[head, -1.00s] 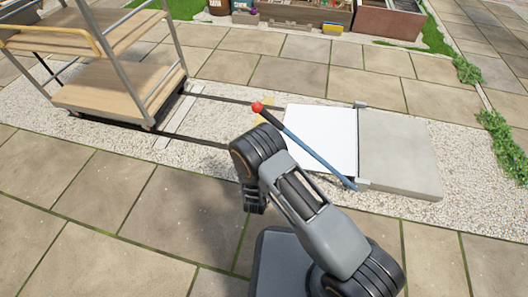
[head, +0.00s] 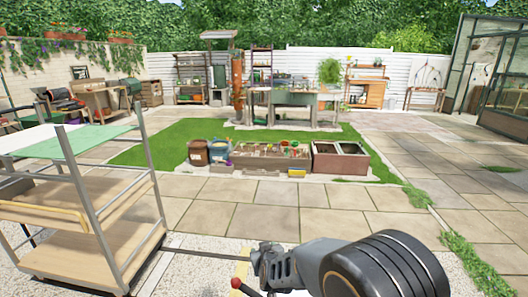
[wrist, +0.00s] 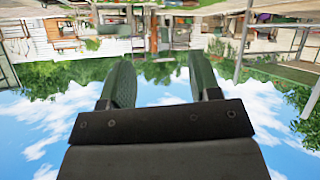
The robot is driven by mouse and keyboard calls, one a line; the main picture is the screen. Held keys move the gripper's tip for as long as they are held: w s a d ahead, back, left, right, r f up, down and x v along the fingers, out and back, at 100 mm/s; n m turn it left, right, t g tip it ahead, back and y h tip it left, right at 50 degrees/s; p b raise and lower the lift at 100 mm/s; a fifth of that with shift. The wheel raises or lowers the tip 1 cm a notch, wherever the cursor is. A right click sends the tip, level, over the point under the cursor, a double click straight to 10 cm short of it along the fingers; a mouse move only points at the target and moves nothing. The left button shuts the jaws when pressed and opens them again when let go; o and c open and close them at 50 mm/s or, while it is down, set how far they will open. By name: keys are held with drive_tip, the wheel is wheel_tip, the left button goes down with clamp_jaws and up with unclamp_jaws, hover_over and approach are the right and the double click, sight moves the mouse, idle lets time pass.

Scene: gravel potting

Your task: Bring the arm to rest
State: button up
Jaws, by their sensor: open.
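My gripper (wrist: 160,72) shows in the wrist view with its two dark green fingers apart and nothing between them. The wrist view is upside down, with sky low in the picture and the garden along the top. In the head view my arm crosses the bottom right, with a large black joint nearest the camera. Its grey and black far part points left, and I cannot make out the fingers there.
A wooden trolley (head: 125,240) with metal posts stands at the left. A red knob (head: 236,283) shows just below my arm. Planter boxes (head: 265,158) stand on the lawn ahead. Paving right of centre is clear.

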drive_tip(key=s+d+r+g+p, duration=0.1)
drive_tip(key=s+d+r+p, duration=0.2)
drive_tip(key=r, duration=0.3)
drive_tip(key=s+d+r+m+g+p, duration=0.1)
drive_tip(key=s+d+r+g+p, duration=0.15)
drive_tip(key=r, duration=0.35)
drive_tip(key=s+d+r+g+p, duration=0.1)
drive_tip(key=s+d+r+p, duration=0.25)
drive_tip(key=r, duration=0.25)
drive_tip(key=s+d+r+m+g+h+p, duration=0.1)
drive_tip(key=s+d+r+g+p, duration=0.1)
drive_tip(key=s, duration=0.4)
drive_tip(key=s+d+r+m+g+h+p, duration=0.1)
drive_tip(key=s+d+r+m+g+p, duration=0.1)
drive_tip(key=s+d+r+p, duration=0.2)
drive_tip(key=s+d+r, duration=0.1)
drive_tip(key=s+r, duration=0.2)
drive_tip(key=shift+s+p, duration=0.3)
drive_tip(key=shift+p, duration=0.1)
drive_tip(key=shift+d+r, duration=0.1)
drive_tip(key=shift+c, duration=0.2)
